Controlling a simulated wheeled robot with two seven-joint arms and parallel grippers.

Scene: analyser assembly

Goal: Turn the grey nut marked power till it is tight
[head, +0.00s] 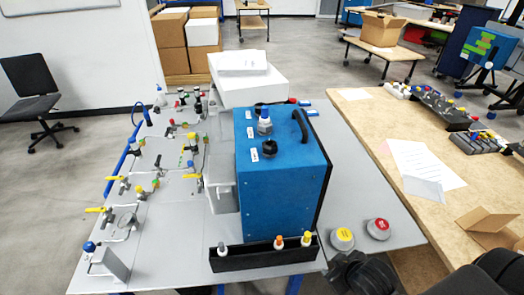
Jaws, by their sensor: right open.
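The blue analyser box (280,190) stands on the grey table. On its top are a black round fitting (269,148) and a blue-and-white fitting (264,122) beside small white labels. Two round grey nut-like pieces lie on the table right of the box, one with a yellow top (342,238) and one with a red top (378,228). Their markings are too small to read, so I cannot tell which is marked power. My right gripper (352,268) is low in the picture, just nearer than these pieces and apart from them, open. My left gripper is out of view.
A black rack (262,256) with several small bottles is at the box's front. Pipes with yellow-handled valves (118,184) fill the table's left. A wooden table (400,130) with papers and parts stands at the right. The grey table right of the box is mostly clear.

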